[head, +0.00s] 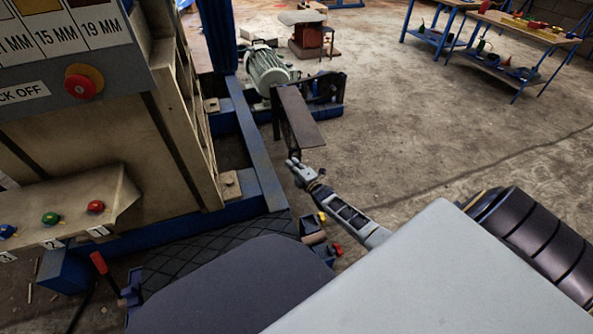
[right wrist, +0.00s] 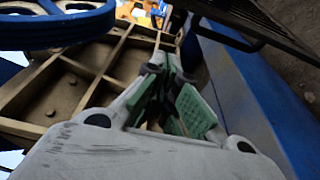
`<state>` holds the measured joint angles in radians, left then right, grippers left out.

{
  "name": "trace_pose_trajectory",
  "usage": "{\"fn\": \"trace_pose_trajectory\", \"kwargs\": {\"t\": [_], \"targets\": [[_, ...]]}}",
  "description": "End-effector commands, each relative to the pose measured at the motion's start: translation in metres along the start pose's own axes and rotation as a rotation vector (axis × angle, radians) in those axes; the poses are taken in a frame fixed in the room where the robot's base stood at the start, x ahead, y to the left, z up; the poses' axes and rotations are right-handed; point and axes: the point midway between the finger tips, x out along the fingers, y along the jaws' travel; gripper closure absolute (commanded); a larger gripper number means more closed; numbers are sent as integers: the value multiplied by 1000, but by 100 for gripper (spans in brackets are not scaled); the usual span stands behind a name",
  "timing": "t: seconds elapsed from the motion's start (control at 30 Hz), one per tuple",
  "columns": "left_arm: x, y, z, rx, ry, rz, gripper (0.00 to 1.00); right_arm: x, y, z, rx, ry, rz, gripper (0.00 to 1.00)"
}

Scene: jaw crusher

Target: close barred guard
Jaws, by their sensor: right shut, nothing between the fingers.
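The guard (head: 303,118) is a brown panel with a dark frame, standing out from the machine just beyond my right gripper in the head view. Its dark bars (right wrist: 268,22) cross the top right of the right wrist view, with a dark handle-like bar beside them. My right gripper (head: 293,163) is shut and empty, close to the guard's lower near end; I cannot tell whether they touch. Its green finger pads (right wrist: 178,105) show in the right wrist view, close together. My left gripper is not in view.
The crusher's blue frame (head: 258,150) and ribbed tan body (right wrist: 85,75) stand left of the gripper. A green motor (head: 266,68) is behind the guard. A control panel with a red stop button (head: 83,82) is at left. The floor right of the guard is clear; workbenches (head: 500,62) stand farther back.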

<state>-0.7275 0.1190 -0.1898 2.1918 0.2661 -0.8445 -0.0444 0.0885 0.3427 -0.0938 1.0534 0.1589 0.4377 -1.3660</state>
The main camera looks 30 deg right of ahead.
Motion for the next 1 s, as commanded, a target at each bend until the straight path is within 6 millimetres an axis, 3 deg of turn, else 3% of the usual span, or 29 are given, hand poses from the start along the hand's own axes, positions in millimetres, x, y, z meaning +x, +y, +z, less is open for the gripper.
{"fn": "trace_pose_trajectory", "kwargs": {"t": [0.53,1.0], "targets": [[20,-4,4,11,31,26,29,44,-1,0,0,0,0,100],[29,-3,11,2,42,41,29,32,-1,33,-1,0,0,100]]}}
